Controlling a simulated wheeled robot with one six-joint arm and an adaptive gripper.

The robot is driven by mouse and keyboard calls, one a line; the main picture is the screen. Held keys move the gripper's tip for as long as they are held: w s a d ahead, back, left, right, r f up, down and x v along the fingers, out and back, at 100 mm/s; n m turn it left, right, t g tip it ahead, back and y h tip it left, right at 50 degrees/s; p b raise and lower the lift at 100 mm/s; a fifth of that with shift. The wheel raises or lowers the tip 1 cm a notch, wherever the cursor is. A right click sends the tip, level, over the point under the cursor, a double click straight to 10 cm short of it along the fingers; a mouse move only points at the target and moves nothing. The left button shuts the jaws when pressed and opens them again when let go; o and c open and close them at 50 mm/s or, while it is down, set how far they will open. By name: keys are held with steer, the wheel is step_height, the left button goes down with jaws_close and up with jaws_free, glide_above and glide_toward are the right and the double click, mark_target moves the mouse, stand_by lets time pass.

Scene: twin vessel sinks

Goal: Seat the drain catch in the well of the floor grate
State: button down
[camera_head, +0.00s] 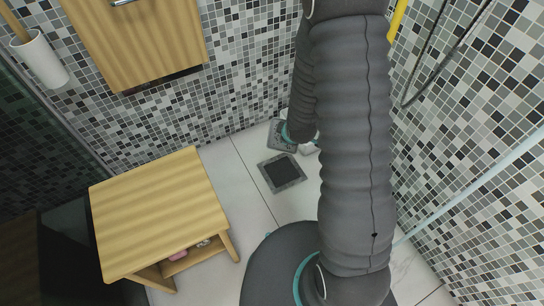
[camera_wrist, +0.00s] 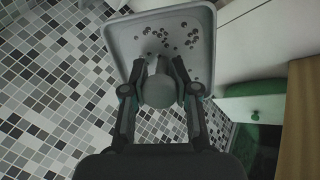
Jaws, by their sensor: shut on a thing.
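The drain catch (camera_wrist: 128,40) is a grey square plate with dark specks or holes and a round grey knob in the middle. My gripper (camera_wrist: 158,78) is shut on the knob in the wrist view, with a finger on each side. In the head view the catch (camera_head: 277,146) shows beside my arm, partly hidden by it, on the wall side of the floor grate. The floor grate (camera_head: 299,182) is a grey square frame with a dark well, its top clear in view. The catch appears apart from the well; its height above the floor is hard to tell.
A wooden stool (camera_head: 160,215) with a low shelf stands left of the grate. A wooden cabinet (camera_head: 140,40) hangs on the mosaic wall. A glass edge (camera_head: 470,190) runs at the right. White floor tiles around the grate are free.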

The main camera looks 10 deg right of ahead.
steer(key=w+f+n+g, duration=0.2)
steer(key=f+n+g, duration=0.1)
steer(key=f, duration=0.7)
steer(key=w+f+n+g+h, duration=0.1)
steer(key=w+f+n+g, duration=0.2)
steer(key=f, duration=0.7)
steer(key=shift+w+d+f+n+b, duration=0.2)
steer(key=shift+n+b, duration=0.1)
steer(key=shift+n, duration=0.4)
steer(key=shift+b, duration=0.35)
steer(key=shift+f+b, duration=2.2)
steer(key=shift+f, duration=0.65)
steer(key=shift+f+b, duration=1.15)
steer(key=shift+f, duration=0.4)
steer(key=c, duration=0.8)
jaws_free()
